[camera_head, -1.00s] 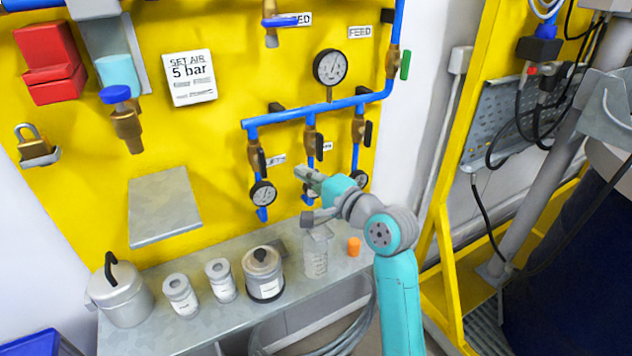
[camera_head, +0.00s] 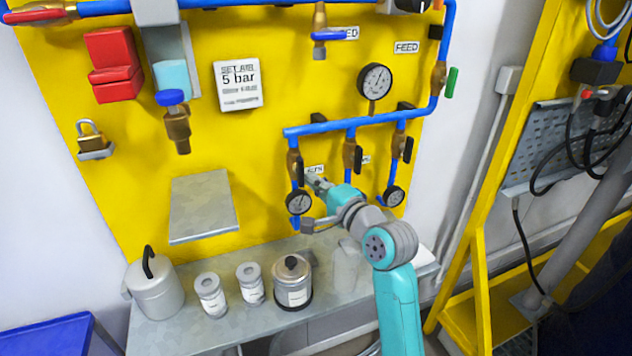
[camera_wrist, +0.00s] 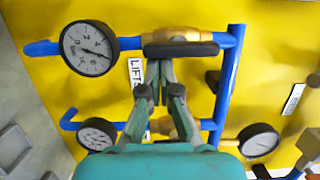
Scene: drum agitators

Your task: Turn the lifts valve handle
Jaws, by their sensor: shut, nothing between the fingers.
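The lifts valve (camera_head: 293,158) is the leftmost of three brass valves under the blue pipe. Its black handle (camera_head: 300,168) lies along the pipe, beside the partly hidden LIFTS label (camera_head: 315,170). In the wrist view the black handle (camera_wrist: 180,50) lies across the top middle, in front of the brass body (camera_wrist: 178,35). My gripper (camera_head: 308,179) is just right of the handle's lower end. In the wrist view my gripper's fingers (camera_wrist: 159,68) are shut and empty, their tips at the handle's edge. I cannot tell whether they touch it.
Two similar valves (camera_head: 351,152) (camera_head: 399,146) hang close to the right. A gauge (camera_head: 299,201) sits below the lifts valve. A shelf (camera_head: 250,325) below holds a lidded pot (camera_head: 153,290) and several canisters. A yellow frame (camera_head: 500,190) stands at the right.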

